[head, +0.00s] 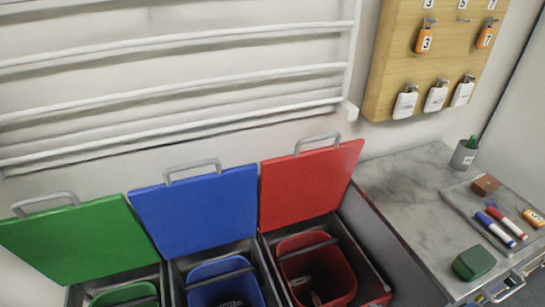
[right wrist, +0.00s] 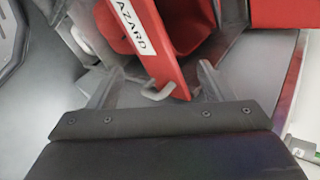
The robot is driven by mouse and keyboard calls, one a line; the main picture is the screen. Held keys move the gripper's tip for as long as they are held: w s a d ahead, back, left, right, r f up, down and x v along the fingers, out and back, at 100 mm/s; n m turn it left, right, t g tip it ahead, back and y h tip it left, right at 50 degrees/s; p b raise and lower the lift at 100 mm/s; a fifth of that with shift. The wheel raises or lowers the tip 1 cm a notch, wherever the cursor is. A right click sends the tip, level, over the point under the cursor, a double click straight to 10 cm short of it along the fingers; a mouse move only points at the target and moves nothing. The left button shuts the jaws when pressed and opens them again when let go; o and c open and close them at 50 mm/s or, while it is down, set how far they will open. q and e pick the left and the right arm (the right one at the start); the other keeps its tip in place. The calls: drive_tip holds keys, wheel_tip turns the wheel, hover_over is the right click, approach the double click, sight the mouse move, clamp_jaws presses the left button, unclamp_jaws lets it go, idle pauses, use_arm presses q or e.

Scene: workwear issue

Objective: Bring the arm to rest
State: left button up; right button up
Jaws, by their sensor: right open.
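My right gripper (right wrist: 158,78) shows in the right wrist view, its two grey fingers spread wide. A red panel (right wrist: 168,68) with a white label reading "AZARD" stands between or just beyond the fingers. A small grey handle (right wrist: 160,92) shows at the panel's near end. I see no grip on the panel, and cannot tell whether a finger touches it. Neither gripper shows in the head view.
Green (head: 80,243), blue (head: 200,212) and red (head: 310,180) lids stand open over their bins. A grey counter (head: 405,185) at right bears a tray (head: 463,203) with markers, a green box (head: 474,263) and a cup (head: 463,157). A wooden tag board (head: 395,60) and white rails (head: 180,82) are on the wall.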

drive_tip(key=s+d+n+g+h, duration=0.45)
drive_tip(key=s+d+n, duration=0.4)
drive_tip(key=n, duration=0.85)
wheel_tip(320, 180, down, 25)
drive_tip(key=d+g, duration=0.1)
drive_tip(key=g, duration=0.1)
drive_tip(key=s+a+f+g, duration=0.1)
drive_tip(key=s+f, duration=1.4)
drive_tip(key=f, duration=0.1)
drive_tip(key=shift+s+y, duration=0.3)
drive_tip(key=shift+y, duration=0.15)
drive_tip(key=shift+a+n, duration=0.1)
drive_tip(key=shift+n, duration=0.2)
